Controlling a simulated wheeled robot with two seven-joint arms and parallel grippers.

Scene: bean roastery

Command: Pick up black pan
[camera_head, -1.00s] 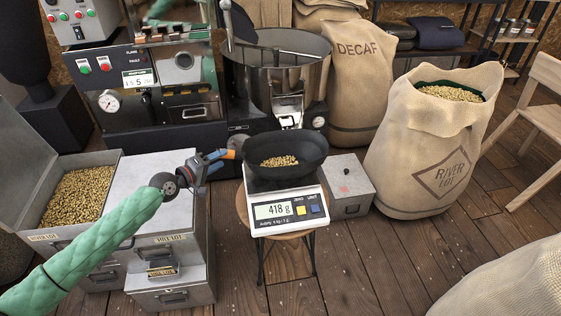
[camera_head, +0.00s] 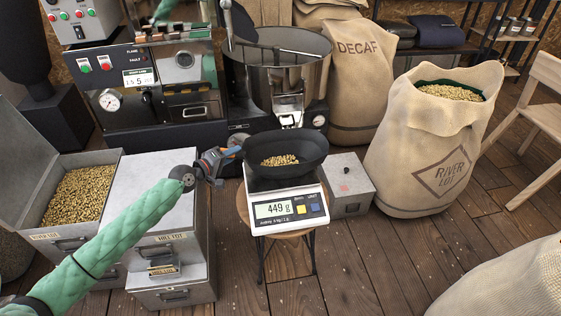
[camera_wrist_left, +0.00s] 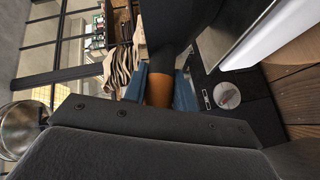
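The black pan (camera_head: 287,165) sits upright on the white scale (camera_head: 290,209), with pale beans (camera_head: 280,160) in it. The scale reads 449 g. The pan's handle points left toward my left gripper (camera_head: 228,154). In the left wrist view, the blue fingers (camera_wrist_left: 160,92) lie close against both sides of the orange part of the handle (camera_wrist_left: 158,90), and the dark rest of the handle runs up beyond them. My left gripper appears shut on the handle. In the head view the fingers mostly hide the orange part. My right gripper is not in view.
The scale stands on a small round stool (camera_head: 283,232). A grey metal box (camera_head: 347,186) is close right of it. A steel bean bin (camera_head: 160,190) lies under my left arm. The roaster drum (camera_head: 275,75) rises behind the pan. A bean sack (camera_head: 430,150) stands right.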

